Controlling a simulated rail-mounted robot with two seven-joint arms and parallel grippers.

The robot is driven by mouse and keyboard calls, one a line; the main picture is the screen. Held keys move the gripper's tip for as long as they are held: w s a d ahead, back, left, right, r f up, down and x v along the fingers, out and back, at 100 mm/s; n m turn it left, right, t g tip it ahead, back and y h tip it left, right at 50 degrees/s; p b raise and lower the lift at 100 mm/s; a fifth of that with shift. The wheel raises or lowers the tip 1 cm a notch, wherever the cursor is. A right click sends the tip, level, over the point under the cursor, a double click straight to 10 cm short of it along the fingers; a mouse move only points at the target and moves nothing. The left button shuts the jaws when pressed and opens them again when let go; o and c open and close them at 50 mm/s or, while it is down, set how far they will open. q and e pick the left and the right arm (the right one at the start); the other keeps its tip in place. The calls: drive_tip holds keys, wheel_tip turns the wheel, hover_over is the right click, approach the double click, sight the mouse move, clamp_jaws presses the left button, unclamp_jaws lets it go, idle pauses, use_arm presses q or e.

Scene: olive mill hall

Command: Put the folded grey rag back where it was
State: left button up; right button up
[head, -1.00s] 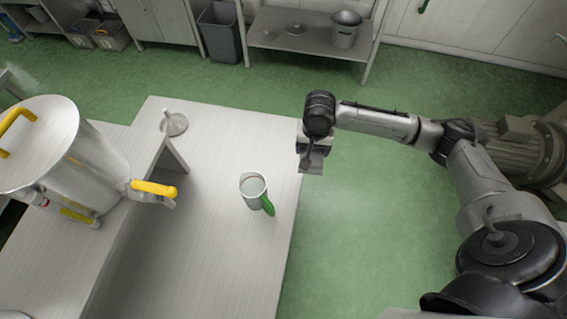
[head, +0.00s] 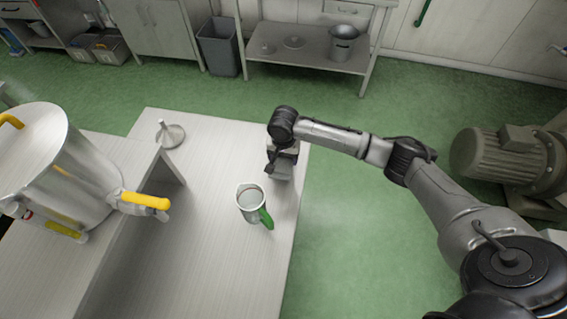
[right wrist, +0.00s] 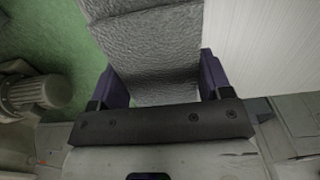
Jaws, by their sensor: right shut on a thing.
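The folded grey rag (right wrist: 155,55) fills the upper middle of the right wrist view, between the two fingers of my right gripper (right wrist: 163,85). My right gripper is shut on it. In the head view my right gripper (head: 277,168) is over the right side of the light worktable (head: 215,255), near its edge, and the rag (head: 284,172) shows as a small grey patch below it. I cannot tell whether the rag touches the table. My left gripper is not in view.
A metal jug with a green handle (head: 252,205) stands just in front of the gripper. A funnel-like metal piece (head: 171,135) is at the table's back. A large steel drum with yellow handles (head: 55,165) stands left.

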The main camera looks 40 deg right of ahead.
sight(284, 162)
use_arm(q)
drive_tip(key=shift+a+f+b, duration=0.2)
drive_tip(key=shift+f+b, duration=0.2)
use_arm(e)
drive_tip(key=shift+f, duration=2.1)
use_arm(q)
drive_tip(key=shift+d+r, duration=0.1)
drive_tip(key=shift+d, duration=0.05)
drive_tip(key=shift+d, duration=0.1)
use_arm(e)
drive_tip(key=o, duration=0.8)
drive_tip(key=shift+f, duration=0.1)
drive_tip(key=shift+r, duration=0.4)
use_arm(q)
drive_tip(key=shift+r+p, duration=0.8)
drive_tip(key=shift+p, duration=0.1)
use_arm(e)
wheel_tip(284, 162, up, 10)
drive_tip(key=shift+f, duration=0.2)
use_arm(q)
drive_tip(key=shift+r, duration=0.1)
use_arm(e)
drive_tip(key=shift+r, duration=1)
